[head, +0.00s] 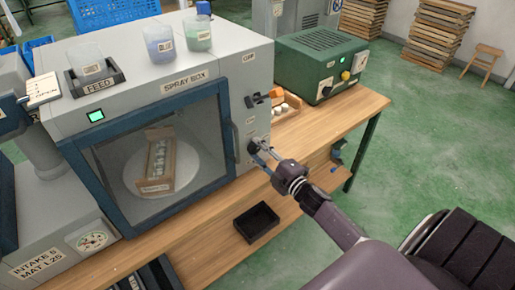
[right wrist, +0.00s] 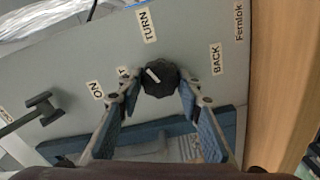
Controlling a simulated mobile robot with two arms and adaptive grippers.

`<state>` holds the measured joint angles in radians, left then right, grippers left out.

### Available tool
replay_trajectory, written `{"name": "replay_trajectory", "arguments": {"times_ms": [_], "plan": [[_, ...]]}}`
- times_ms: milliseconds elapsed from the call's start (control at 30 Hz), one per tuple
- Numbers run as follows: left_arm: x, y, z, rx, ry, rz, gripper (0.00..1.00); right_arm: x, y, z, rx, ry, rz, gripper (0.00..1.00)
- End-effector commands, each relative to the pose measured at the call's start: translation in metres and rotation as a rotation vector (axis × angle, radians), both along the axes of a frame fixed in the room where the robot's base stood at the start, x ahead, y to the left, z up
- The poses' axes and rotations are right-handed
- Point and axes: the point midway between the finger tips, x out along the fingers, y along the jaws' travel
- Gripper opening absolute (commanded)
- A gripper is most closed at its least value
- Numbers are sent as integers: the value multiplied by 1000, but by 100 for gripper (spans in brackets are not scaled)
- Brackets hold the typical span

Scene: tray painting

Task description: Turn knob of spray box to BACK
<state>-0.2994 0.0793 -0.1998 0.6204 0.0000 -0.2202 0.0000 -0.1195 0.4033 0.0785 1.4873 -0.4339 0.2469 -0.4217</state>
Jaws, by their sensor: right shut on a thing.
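The spray box (head: 225,62) is a grey cabinet with a blue-framed glass door, standing on the wooden bench. Its black knob (right wrist: 161,80) is on the grey side panel, between a partly hidden label ending in T on the left, TURN (right wrist: 146,23) above and BACK (right wrist: 216,58) on the right. The knob's white mark points up and left, away from BACK. My right gripper (right wrist: 161,92) has a finger on each side of the knob and is shut on it. In the head view my right gripper (head: 262,152) reaches the panel beside the door. My left gripper is not in view.
A green box (head: 318,62) with buttons stands right of the spray box. A black tray (head: 257,222) is below my right gripper. A lever (right wrist: 32,113) sticks out near ON. The green floor at right is mostly clear.

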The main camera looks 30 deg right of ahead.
Motion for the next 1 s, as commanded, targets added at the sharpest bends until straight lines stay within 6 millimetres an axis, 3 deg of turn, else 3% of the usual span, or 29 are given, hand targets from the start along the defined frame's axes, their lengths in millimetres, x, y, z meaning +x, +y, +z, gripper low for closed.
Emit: {"name": "replay_trajectory", "arguments": {"times_ms": [1000], "plan": [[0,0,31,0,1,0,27,0,-1,1,963,77,-1,9]]}}
